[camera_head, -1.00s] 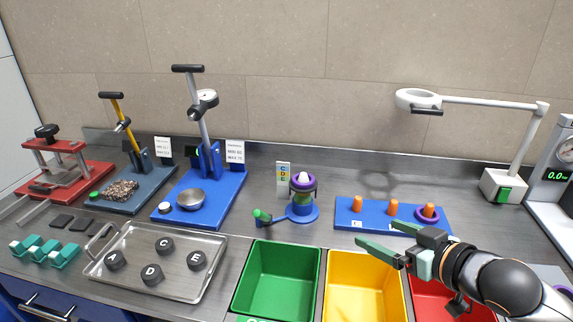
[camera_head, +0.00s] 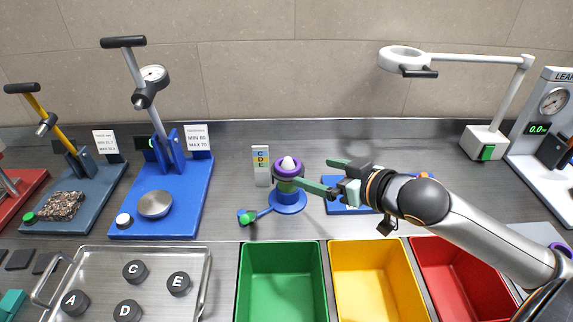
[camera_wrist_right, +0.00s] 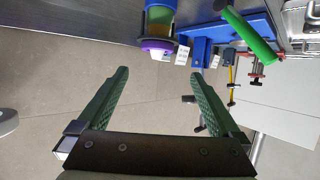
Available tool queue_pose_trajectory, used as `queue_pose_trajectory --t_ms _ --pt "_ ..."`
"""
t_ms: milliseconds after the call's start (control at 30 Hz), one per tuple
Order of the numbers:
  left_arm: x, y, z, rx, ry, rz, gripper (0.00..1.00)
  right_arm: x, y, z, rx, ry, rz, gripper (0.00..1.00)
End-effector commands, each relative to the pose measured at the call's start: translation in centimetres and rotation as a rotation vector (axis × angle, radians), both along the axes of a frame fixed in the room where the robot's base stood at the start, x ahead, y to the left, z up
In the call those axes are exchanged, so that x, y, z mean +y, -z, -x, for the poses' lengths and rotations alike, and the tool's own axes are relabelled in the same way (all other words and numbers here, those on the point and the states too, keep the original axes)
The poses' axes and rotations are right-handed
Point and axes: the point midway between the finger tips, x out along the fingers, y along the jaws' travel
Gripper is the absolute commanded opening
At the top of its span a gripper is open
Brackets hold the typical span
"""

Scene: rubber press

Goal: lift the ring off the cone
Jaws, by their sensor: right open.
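The purple ring (camera_head: 288,168) sits around the upper part of the cone (camera_head: 289,161), whose pale tip shows above it. The cone stands upright on a round blue base (camera_head: 289,203) with a green-ended lever at the left. My right gripper (camera_head: 312,172) is open and empty, just right of the ring. One finger overlaps the cone's stand in the head view; I cannot tell whether it touches. In the right wrist view, the ring (camera_wrist_right: 157,45) is ahead of the open gripper (camera_wrist_right: 160,73), roughly between the finger lines. My left gripper is out of view.
A blue peg board (camera_head: 333,209) is partly hidden behind my right arm. A blue press (camera_head: 160,210) stands at left. Green (camera_head: 243,285), yellow (camera_head: 333,290) and red (camera_head: 420,262) bins are in front. A lettered card (camera_head: 261,166) stands just left of the cone.

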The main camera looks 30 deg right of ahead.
Motion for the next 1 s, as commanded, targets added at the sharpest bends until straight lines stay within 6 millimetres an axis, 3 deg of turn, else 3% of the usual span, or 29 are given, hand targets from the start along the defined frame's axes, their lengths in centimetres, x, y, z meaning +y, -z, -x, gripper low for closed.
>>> queue_pose_trajectory --t_ms 300,567,1000 --pt "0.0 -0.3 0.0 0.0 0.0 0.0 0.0 0.6 1.3 -3.3 -0.002 0.003 -0.004 1.0" --pt "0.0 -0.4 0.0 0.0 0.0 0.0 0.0 0.8 1.9 -4.5 0.0 0.001 -0.001 1.0" --pt "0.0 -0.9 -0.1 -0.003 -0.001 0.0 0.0 1.3 4.1 -8.7 0.0 0.001 0.0 1.0"
